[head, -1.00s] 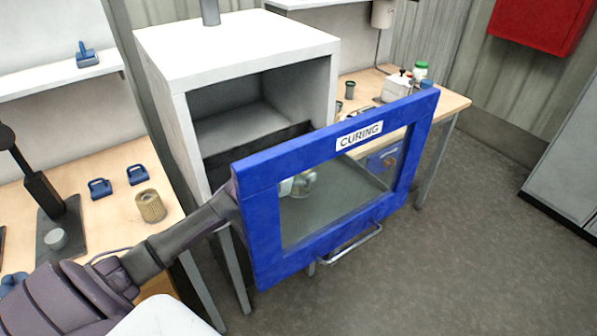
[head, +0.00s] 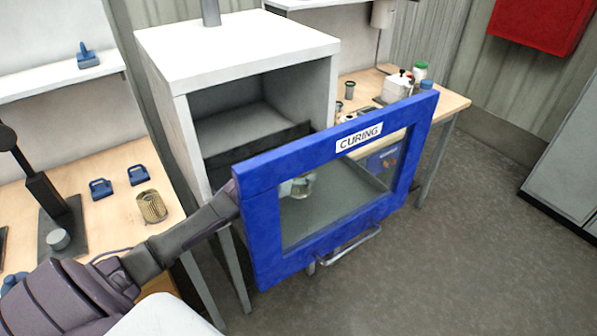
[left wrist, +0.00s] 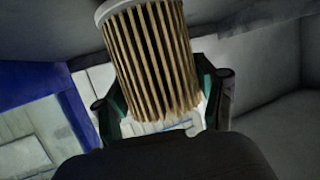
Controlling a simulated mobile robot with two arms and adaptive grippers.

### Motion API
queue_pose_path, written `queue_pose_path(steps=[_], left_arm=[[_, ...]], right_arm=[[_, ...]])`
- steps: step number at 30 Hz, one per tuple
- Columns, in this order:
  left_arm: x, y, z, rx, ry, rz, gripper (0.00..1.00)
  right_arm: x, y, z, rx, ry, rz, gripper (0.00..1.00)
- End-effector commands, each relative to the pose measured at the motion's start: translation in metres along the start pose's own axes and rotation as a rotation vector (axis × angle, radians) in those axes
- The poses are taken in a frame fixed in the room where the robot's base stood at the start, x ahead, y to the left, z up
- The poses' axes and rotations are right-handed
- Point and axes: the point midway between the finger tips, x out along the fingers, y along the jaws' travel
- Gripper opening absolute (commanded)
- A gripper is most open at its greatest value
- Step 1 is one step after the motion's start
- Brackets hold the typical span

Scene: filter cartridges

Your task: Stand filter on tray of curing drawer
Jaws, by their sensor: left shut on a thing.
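The curing drawer (head: 262,240) is pulled out, its blue windowed front labelled CURING. Its grey tray (head: 335,205) shows through the window. My left arm reaches in behind the front from the left. In the left wrist view my left gripper (left wrist: 165,98) is shut on a pleated tan filter (left wrist: 150,55) with a pale end rim. In the head view the blue front hides most of this gripper, and only a small pale, blurred shape shows through the window. Whether the filter touches the tray cannot be told. My right gripper is not in view.
The white cabinet (head: 240,45) stands open behind the drawer. The right bench (head: 450,103) holds bottles and small cups. The floor at right is clear.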

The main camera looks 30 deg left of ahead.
Motion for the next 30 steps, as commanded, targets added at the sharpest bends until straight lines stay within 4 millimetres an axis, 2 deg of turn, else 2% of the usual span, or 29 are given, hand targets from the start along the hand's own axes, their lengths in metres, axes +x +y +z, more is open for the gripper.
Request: queue_pose_path(steps=[30], left_arm=[[-0.0001,0.0001,0.0004,-0.001,0.0,0.0,0.37]], right_arm=[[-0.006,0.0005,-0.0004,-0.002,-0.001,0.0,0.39]])
